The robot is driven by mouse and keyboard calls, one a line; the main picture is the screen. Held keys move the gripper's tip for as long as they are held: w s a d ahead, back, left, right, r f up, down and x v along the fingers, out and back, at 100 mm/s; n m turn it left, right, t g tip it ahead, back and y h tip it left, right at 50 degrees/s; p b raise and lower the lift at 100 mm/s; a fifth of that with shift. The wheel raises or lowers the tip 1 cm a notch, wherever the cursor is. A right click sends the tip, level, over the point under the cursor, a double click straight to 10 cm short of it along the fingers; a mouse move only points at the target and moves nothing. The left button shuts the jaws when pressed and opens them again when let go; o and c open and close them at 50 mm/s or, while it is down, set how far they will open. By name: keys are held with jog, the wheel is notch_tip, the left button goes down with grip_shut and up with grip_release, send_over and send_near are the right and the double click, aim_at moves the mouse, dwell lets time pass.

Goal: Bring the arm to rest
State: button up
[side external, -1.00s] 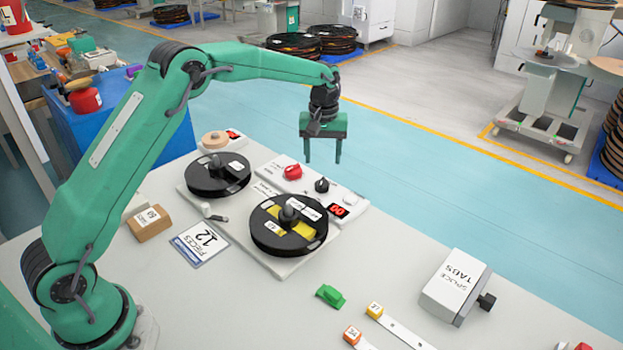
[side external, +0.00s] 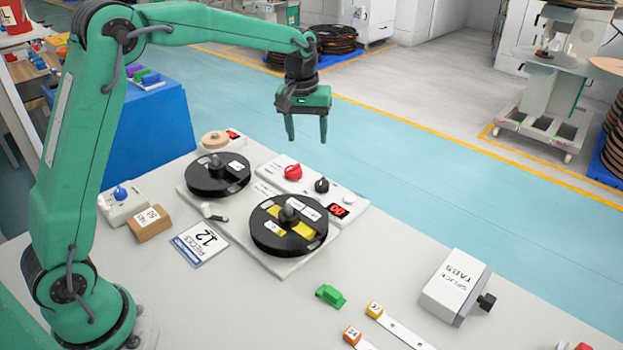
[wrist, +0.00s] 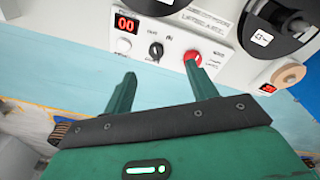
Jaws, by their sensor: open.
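My gripper (side external: 307,140) is open and empty, in the air above and behind the rewind station's control panel (side external: 268,173) in the side external view. Its two fingers point down, apart from everything. In the wrist view my gripper (wrist: 162,82) shows both fingers spread, with the red knob (wrist: 193,58) and the black knob (wrist: 156,50) of the panel beyond them. The red knob (side external: 293,172) and black knob (side external: 322,185) also show in the side external view. Two black reels, one on the left (side external: 217,174) and one on the right (side external: 288,225), lie on the station plate.
A splice tabs box (side external: 455,285) stands at the right. The blue floor behind is clear.

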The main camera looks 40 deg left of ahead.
jog(key=s+r+m+t, duration=0.1)
jog(key=s+r+m, duration=0.1)
jog(key=s+r, duration=0.5)
jog(key=s+f+m+t, duration=0.1)
jog(key=s+m+t, duration=0.2)
jog(key=s, duration=2)
jog(key=shift+s+d+f+m, duration=0.25)
jog(key=shift+d+f+m, duration=0.1)
jog(key=shift+m, duration=0.25)
